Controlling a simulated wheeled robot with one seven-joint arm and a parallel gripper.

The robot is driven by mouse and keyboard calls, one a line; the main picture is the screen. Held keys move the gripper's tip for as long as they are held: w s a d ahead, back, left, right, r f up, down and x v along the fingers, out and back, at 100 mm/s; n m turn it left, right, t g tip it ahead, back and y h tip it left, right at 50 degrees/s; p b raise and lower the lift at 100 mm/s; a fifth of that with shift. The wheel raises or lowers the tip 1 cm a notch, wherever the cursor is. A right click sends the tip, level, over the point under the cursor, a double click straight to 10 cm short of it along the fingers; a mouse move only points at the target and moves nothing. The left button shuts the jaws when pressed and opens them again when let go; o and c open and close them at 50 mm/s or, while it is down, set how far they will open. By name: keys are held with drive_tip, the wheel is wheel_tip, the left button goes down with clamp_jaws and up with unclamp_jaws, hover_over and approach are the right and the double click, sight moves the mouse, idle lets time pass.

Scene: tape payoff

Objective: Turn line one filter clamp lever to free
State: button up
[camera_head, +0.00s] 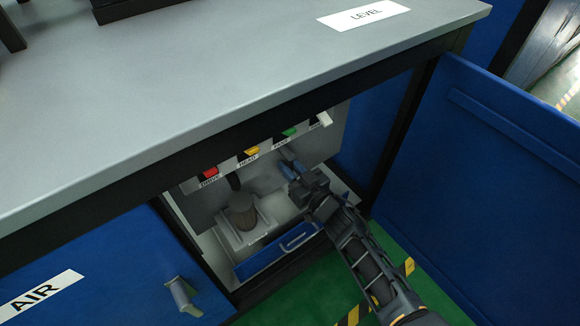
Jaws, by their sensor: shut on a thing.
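My gripper (292,170) reaches into the open cabinet from the lower right. Its blue-tipped fingers are shut on a small grey lever-like part (286,153) just below the green-marked switch. My fingers cover most of this part, so its angle and its label are hard to read. A brown cylinder (241,213), perhaps a filter, stands upright on a pale base left of my gripper, apart from it. A dark curved piece (233,181) rises behind the cylinder.
Red (209,174), yellow (250,153) and green (289,132) switches line the panel above. A blue drawer front (276,252) with a handle is below. The open blue door (485,180) stands right of my arm. The grey worktop (200,90) overhangs the opening.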

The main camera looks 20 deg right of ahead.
sight(296, 140)
clamp_jaws()
drive_tip(key=shift+d, duration=0.1)
drive_tip(key=d+n, duration=0.1)
drive_tip(key=n, duration=0.2)
drive_tip(key=d+r+n, duration=0.1)
drive_tip(key=n, duration=0.2)
drive_tip(key=d+n, duration=0.1)
drive_tip(key=n, duration=0.2)
drive_tip(key=shift+w+d+r, duration=0.1)
drive_tip(key=shift+w+r, duration=0.15)
drive_tip(key=shift+w, duration=0.1)
drive_tip(key=n, duration=0.1)
drive_tip(key=r+n, duration=0.1)
drive_tip(key=n, duration=0.1)
drive_tip(key=shift+d+r+n+p, duration=0.1)
drive_tip(key=shift+d+n+p, duration=0.2)
drive_tip(key=shift+d, duration=0.1)
drive_tip(key=n, duration=0.1)
drive_tip(key=r+n, duration=0.1)
drive_tip(key=n, duration=0.1)
drive_tip(key=shift+w+d, duration=0.1)
drive_tip(key=shift+d, duration=0.1)
drive_tip(key=shift+r+n, duration=0.45)
drive_tip(key=shift+n, duration=0.75)
